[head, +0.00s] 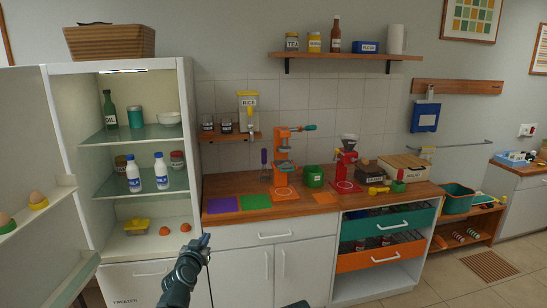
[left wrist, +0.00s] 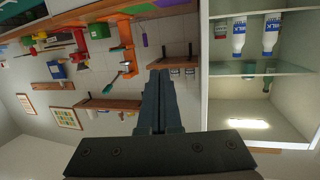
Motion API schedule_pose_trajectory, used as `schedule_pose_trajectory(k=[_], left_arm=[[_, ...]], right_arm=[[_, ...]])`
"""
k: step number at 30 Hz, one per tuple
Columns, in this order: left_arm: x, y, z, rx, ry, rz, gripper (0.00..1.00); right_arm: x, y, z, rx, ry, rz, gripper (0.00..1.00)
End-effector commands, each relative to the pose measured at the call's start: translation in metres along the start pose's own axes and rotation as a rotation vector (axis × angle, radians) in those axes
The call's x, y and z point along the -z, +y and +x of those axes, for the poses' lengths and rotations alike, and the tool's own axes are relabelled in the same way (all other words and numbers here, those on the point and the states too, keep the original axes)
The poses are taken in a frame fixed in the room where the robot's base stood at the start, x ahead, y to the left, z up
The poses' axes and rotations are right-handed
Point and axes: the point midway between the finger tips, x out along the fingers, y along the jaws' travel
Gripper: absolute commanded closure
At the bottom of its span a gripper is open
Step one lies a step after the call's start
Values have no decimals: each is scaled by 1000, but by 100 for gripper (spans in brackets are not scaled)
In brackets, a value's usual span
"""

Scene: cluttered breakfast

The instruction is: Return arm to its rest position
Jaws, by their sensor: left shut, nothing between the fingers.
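My left arm reaches up from the bottom of the head view. Its gripper (head: 204,240) is shut and empty, in mid-air in front of the white lower cabinet (head: 230,262) and just right of the open fridge. In the left wrist view the two dark fingers (left wrist: 160,100) lie together with nothing between them. That view is turned over, with the fridge on the right and the wall shelves on the left. A small dark part, likely mine, shows at the bottom edge of the head view. My right gripper is not visible.
The open fridge (head: 190,90) holds two milk bottles (head: 162,170), (head: 133,174) and other food; its door (head: 25,130) stands out to the left. The wooden counter (head: 325,208) carries mats, an orange press (head: 283,150) and a red grinder (head: 345,165). A teal drawer (head: 365,229) and an orange drawer (head: 357,260) stick out.

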Motion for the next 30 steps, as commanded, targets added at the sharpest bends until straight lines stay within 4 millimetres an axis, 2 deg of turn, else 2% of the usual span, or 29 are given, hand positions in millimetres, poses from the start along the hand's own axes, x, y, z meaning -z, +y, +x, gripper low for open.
schedule_pose_trajectory(k=[1, 4, 6, 8, 9, 12, 16, 18, 21, 25, 30], left_arm=[[-15, 37, -7, -85, -71, 10, 100], [-52, 98, -25, -228, -241, 31, 100], [-80, 135, -46, -310, -379, 50, 100], [-106, 162, -69, -363, -511, 73, 100], [-124, 177, -87, -390, -605, 89, 100], [-164, 201, -138, -411, -848, 141, 100], [-199, 206, -200, -353, -1119, 212, 100], [-209, 203, -227, -301, -1227, 244, 100], [-216, 196, -255, -228, -1336, 279, 100], [-218, 190, -274, -168, -1408, 302, 100], [-219, 188, -278, -150, -1426, 306, 100]], right_arm=[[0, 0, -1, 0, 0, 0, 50], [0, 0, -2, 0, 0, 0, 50], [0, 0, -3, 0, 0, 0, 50], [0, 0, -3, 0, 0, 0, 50], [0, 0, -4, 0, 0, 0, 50], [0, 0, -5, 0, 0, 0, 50], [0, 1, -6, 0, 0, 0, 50], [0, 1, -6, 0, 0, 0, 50], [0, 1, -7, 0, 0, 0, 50], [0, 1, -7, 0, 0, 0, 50], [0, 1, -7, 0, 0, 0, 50]])
